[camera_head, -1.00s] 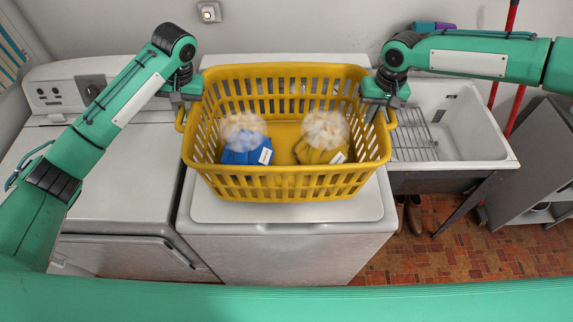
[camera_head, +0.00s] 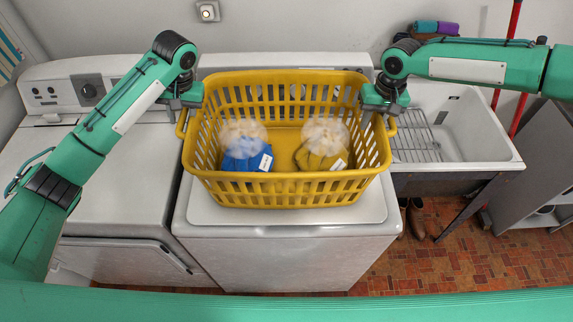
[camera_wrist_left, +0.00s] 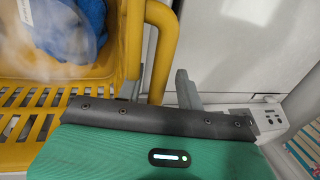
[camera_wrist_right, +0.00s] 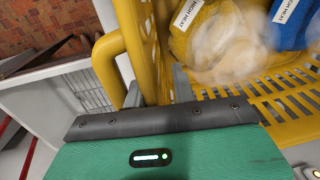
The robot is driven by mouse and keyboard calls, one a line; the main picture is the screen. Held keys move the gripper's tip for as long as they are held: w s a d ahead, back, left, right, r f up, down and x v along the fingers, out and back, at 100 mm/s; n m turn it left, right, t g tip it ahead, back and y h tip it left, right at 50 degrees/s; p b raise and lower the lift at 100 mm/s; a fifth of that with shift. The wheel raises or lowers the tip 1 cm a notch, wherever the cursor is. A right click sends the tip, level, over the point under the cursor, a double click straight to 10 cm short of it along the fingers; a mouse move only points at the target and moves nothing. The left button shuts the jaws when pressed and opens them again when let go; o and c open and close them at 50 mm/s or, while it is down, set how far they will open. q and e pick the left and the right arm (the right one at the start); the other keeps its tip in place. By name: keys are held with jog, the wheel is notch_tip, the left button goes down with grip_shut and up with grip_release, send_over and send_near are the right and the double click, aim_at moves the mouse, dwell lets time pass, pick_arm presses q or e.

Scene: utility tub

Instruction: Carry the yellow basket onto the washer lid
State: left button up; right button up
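The yellow basket (camera_head: 290,187) is upright over the washer lid (camera_head: 218,212) of the middle machine; I cannot tell whether its base touches the lid. Inside lie a blue bag (camera_head: 246,158) and a yellow bag (camera_head: 322,155) with blurred pale tops. My left gripper (camera_head: 183,108) is shut at the basket's left side; its fingers (camera_wrist_left: 160,92) stand on either side of the yellow handle in the left wrist view. My right gripper (camera_head: 384,108) is shut at the right side; its fingers (camera_wrist_right: 157,92) straddle the basket's edge in the right wrist view, the exact contact partly hidden.
A second white machine (camera_head: 130,175) stands to the left. A sink (camera_head: 475,125) with a wire rack (camera_head: 412,135) is to the right. Shoes (camera_head: 415,218) stand on the brick floor below it. A grey cabinet (camera_head: 540,165) and red poles (camera_head: 518,105) are at the far right.

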pick_arm(q)
jog(key=shift+r, duration=0.1)
jog(key=shift+d+r, duration=0.1)
jog(key=shift+r, duration=0.4)
notch_tip(320, 180, up, 11)
jog(key=d, duration=0.2)
jog(key=shift+f, duration=0.2)
pick_arm(e)
notch_tip(320, 180, up, 12)
jog(key=d, duration=0.1)
jog(key=shift+d, duration=0.1)
dwell(0.5)
